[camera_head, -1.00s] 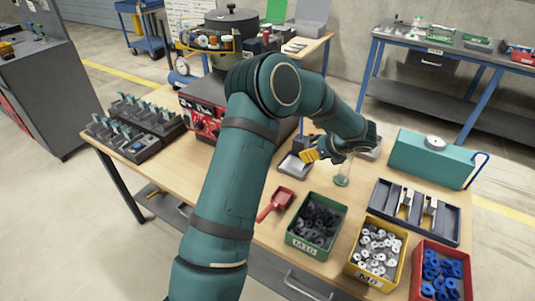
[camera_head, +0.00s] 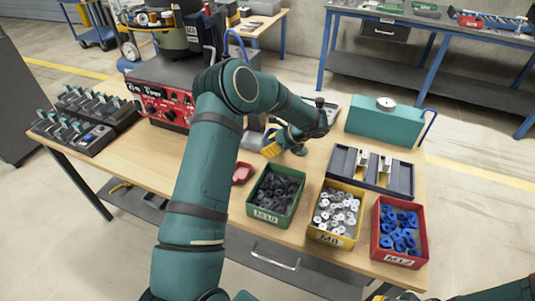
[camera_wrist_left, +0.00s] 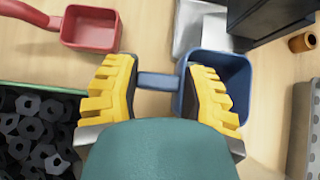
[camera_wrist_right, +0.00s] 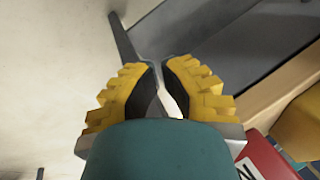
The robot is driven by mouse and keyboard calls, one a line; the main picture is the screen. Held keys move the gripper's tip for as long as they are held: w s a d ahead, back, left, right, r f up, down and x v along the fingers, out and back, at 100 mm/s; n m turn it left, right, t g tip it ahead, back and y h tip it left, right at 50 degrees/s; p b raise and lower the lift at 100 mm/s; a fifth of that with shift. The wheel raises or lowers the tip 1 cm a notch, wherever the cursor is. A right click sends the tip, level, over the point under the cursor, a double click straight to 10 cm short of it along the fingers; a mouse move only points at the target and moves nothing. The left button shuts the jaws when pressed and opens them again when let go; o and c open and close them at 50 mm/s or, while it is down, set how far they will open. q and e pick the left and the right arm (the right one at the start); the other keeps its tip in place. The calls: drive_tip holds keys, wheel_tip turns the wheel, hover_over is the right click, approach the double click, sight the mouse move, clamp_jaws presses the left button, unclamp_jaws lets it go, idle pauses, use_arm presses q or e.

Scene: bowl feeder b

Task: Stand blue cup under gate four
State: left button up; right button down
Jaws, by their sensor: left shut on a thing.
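The blue cup (camera_wrist_left: 229,72) is a small square scoop with a short handle, in the left wrist view. In the head view my left gripper (camera_head: 271,149) is low over the middle of the table; the cup cannot be made out there. My right gripper (camera_wrist_right: 161,66) has its fingertips almost together with nothing seen between them. Its arm shows at the bottom right of the head view. I cannot make out which part is gate four.
A red scoop (camera_head: 242,173) lies beside green (camera_head: 262,216), yellow (camera_head: 331,240) and red (camera_head: 402,258) parts bins. A grey tray (camera_head: 369,188) and a teal box (camera_head: 384,123) stand behind them. The red-fronted feeder unit (camera_head: 166,111) is at the back left, beside racks (camera_head: 100,102).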

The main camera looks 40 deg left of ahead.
use_arm(q)
drive_tip(key=shift+f+b, duration=0.35)
drive_tip(key=shift+f, duration=1.3)
drive_tip(key=shift+f, duration=0.2)
drive_tip(key=o, duration=0.9)
drive_tip(key=shift+o, duration=0.2)
drive_tip(key=shift+r, duration=0.15)
